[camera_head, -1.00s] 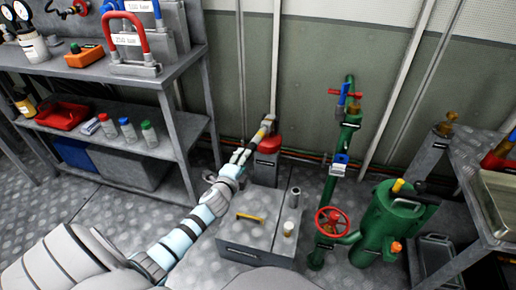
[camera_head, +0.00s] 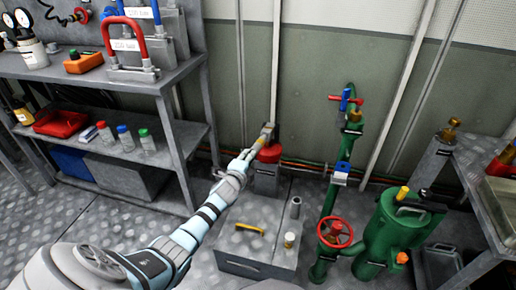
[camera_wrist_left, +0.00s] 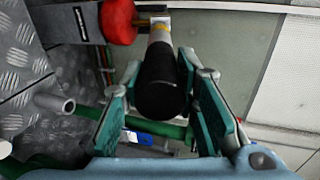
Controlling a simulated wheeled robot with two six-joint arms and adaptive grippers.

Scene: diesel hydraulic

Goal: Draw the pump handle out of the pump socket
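The pump handle is a bar with a black grip (camera_wrist_left: 160,85) and a pale, yellow-banded shaft (camera_wrist_left: 160,30). In the head view its yellow part (camera_head: 261,141) shows beside the red-topped pump (camera_head: 270,153). The shaft's far end meets a grey metal piece (camera_wrist_left: 150,9), seemingly the pump socket, next to the red cylinder (camera_wrist_left: 118,20); the joint is partly hidden. My left gripper (camera_head: 246,156) is at the handle. In the wrist view its teal-padded fingers (camera_wrist_left: 163,108) stand apart on either side of the black grip, with gaps visible. My right gripper is out of view.
A grey tank (camera_head: 255,263) with a yellow handle and an upright tube (camera_head: 295,207) stands below the gripper. Green pipework with a red wheel (camera_head: 335,232) is to the right. A shelf bench (camera_head: 150,85) stands left, and the wall is close behind the pump.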

